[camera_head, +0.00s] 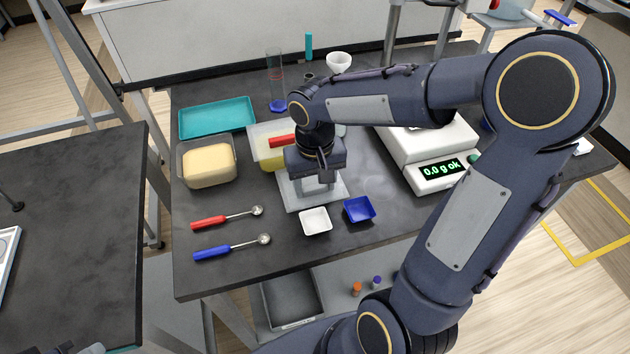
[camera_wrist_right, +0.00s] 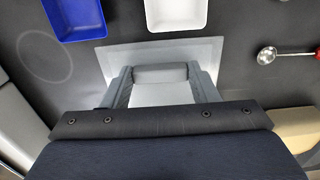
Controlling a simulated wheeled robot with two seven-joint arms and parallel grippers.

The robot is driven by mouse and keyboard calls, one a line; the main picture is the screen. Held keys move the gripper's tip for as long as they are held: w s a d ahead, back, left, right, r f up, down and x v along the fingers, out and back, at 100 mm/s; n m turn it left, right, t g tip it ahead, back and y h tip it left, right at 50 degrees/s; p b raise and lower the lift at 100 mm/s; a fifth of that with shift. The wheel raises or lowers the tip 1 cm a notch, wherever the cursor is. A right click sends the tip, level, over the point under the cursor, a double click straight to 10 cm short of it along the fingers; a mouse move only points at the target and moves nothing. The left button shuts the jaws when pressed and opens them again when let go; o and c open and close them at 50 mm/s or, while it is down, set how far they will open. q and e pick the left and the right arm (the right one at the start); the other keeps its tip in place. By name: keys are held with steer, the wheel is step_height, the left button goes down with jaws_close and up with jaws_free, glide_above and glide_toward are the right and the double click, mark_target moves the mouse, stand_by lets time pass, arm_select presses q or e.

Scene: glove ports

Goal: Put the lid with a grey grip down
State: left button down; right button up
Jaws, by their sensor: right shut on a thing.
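My right gripper (camera_head: 317,180) points down at the middle of the dark bench. In the right wrist view its two fingers (camera_wrist_right: 162,88) are shut on the grey grip (camera_wrist_right: 160,74) of a lid. The lid is a flat, pale, see-through plate (camera_wrist_right: 213,50), level under the fingers; it also shows in the head view (camera_head: 290,197). I cannot tell whether it touches the bench. An open tub of beige powder (camera_head: 208,165) stands to the left. Only a small grey end that may be my left gripper (camera_head: 92,349) shows at the bottom left edge.
A white dish (camera_head: 315,221) and a blue dish (camera_head: 359,209) lie close in front of the lid. A tub with yellow contents (camera_head: 267,158) and a red grip (camera_head: 282,141) stands behind. A scale (camera_head: 435,165) is right, red (camera_head: 222,219) and blue spoons (camera_head: 228,248) left, a teal tray (camera_head: 217,118) behind.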

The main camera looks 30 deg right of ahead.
mark_target(315, 188)
steer(key=shift+f, duration=0.15)
steer(key=o, duration=0.9)
steer(key=shift+o, duration=0.2)
step_height(315, 188, up, 11)
steer(key=s+a+f+t+y, duration=0.1)
steer(key=s+f+t+y, duration=0.1)
steer(key=s, duration=0.5)
steer(key=s+a+f+n+t+y, duration=0.1)
steer(key=s+a+f+t, duration=0.1)
steer(key=s, duration=0.5)
steer(key=shift+a+t+y+p, duration=0.25)
steer(key=shift+t+y+p, duration=0.15)
steer(key=shift+t, duration=0.4)
steer(key=shift+s, duration=0.1)
